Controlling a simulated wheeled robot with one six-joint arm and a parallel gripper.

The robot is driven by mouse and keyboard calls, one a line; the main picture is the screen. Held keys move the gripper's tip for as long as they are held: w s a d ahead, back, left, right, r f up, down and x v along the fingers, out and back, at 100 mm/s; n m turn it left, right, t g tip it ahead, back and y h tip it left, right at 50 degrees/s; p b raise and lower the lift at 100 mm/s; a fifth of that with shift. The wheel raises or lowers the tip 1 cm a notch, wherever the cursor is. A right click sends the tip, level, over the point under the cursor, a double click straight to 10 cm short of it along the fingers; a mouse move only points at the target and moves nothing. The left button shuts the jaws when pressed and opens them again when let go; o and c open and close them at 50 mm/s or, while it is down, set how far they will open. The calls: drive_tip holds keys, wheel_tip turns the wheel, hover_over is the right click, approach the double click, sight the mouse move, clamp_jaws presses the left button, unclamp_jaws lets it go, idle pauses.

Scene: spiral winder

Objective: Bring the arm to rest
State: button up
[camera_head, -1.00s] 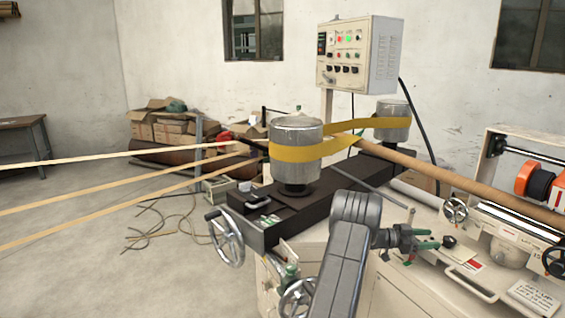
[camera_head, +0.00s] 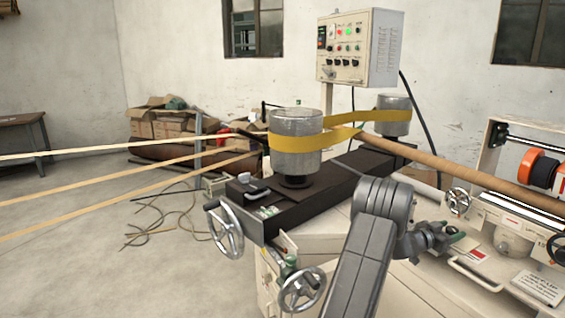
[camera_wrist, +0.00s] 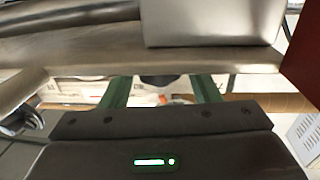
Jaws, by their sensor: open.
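My arm (camera_head: 365,255) rises from the bottom of the head view, bent at a grey joint, with its wrist turned to the right over the machine's cream top. My gripper (camera_wrist: 160,88) shows two green fingers set well apart in the wrist view, open, with nothing seen held. In the head view only a bit of green shows past the wrist, and the fingertips cannot be made out. A blurred grey metal body (camera_wrist: 210,20) fills the top of the wrist view, close to the camera.
Two metal drums (camera_head: 296,130) carry a yellow belt (camera_head: 350,128) around a long brown tube (camera_head: 450,170). Handwheels (camera_head: 226,230) stand at the front left. A control box (camera_head: 345,45) stands behind. Several paper strips (camera_head: 110,187) run in from the left. Floor at left is mostly open.

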drive_tip(key=shift+s+f+n+t+y+b, duration=0.1)
drive_tip(key=shift+n+t+y+b, duration=0.55)
drive_tip(key=shift+b, duration=0.85)
drive_tip(key=shift+s+f+n+t+y+b, duration=0.15)
drive_tip(key=shift+n+t+b, duration=0.3)
drive_tip(key=shift+t+b, duration=0.75)
drive_tip(key=n+t+y+b, duration=0.1)
drive_tip(key=b, duration=0.3)
drive_tip(key=n+t+b, duration=0.1)
drive_tip(key=b, duration=0.4)
drive_tip(key=shift+d+r+y, duration=0.15)
drive_tip(key=shift+y, duration=0.25)
drive_tip(key=shift+s+a+r, duration=0.15)
drive_tip(key=shift+s+a, duration=0.15)
drive_tip(key=shift+a, duration=0.1)
drive_tip(key=shift+a, duration=0.15)
